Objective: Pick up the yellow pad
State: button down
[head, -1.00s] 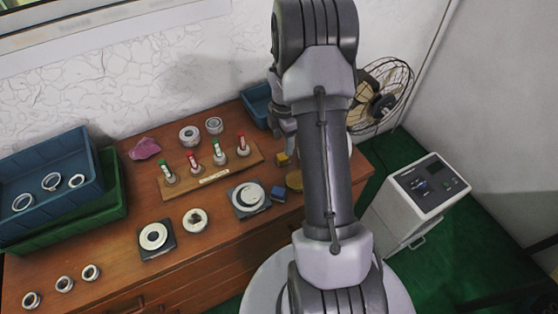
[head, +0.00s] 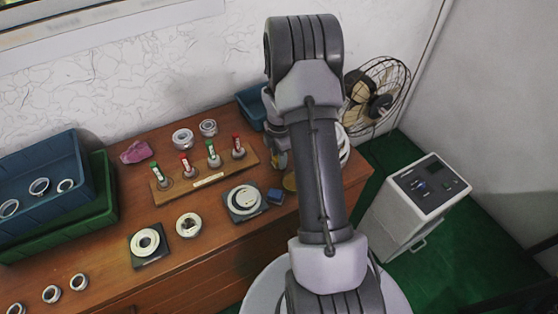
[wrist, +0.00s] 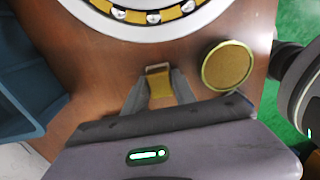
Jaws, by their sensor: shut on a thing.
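The yellow pad (wrist: 158,82) is a small yellow block between my gripper's fingertips in the wrist view. My gripper (wrist: 157,88) is shut on it, one grey finger on each side. The wooden top lies below; I cannot tell whether the pad is clear of it. In the head view my gripper (head: 281,162) is by the right end of the bench, partly hidden by my arm. The pad is barely discernible there.
A round yellow disc (wrist: 227,66) lies right of the pad, and a large bearing ring (wrist: 145,22) lies beyond it. A blue bin (head: 252,105) stands behind. A blue block (head: 275,196) and ring on a dark plate (head: 233,214) lie in front.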

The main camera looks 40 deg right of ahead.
notch_tip(320, 180, up, 10)
jog(key=p, duration=0.4)
jog(key=c, duration=1.7)
grip_release()
grip_shut()
